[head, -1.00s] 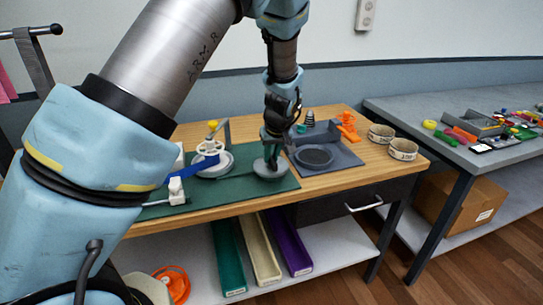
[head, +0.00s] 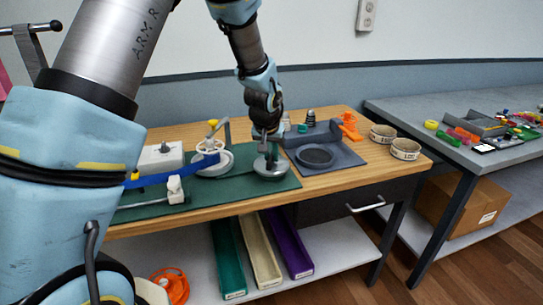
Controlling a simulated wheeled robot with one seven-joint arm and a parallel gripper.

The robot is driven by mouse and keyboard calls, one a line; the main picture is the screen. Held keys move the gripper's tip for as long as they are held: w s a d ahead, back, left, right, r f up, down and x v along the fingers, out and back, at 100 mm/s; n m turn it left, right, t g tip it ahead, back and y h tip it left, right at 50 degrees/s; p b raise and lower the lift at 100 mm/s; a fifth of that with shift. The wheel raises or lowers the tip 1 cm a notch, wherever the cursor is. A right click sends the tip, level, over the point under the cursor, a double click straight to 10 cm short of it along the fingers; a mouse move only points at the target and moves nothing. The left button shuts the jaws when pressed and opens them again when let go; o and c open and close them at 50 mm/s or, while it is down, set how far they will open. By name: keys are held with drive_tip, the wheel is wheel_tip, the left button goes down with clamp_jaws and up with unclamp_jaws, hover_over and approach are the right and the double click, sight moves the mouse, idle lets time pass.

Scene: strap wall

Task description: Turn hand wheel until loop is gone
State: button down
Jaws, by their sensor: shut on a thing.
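A grey round hand wheel (head: 272,170) lies on the right part of a green board (head: 236,189) on the wooden bench. My gripper (head: 267,150) points down over it and is shut on its knob; the fingers hide most of the knob. To the left, a blue strap (head: 172,174) runs past a small white post (head: 176,190) to a reel with a white hub (head: 209,147). The strap looks fairly straight between post and reel; I cannot tell whether slack is left. My arm covers the scene further left.
A dark grey tray (head: 318,157) stands right of the board, with an orange part (head: 349,127) behind it and two labelled round tins (head: 405,149) beyond. A second table (head: 470,150) with small coloured items is at the right.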

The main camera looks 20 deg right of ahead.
drive_tip(key=shift+m, duration=0.8)
drive_tip(key=shift+h, duration=0.3)
drive_tip(key=shift+g, duration=0.3)
drive_tip(key=c, duration=0.8)
unclamp_jaws()
drive_tip(key=b+v, duration=0.1)
drive_tip(key=v, duration=0.9)
drive_tip(key=shift+r+b, duration=0.4)
drive_tip(key=shift+a, duration=0.1)
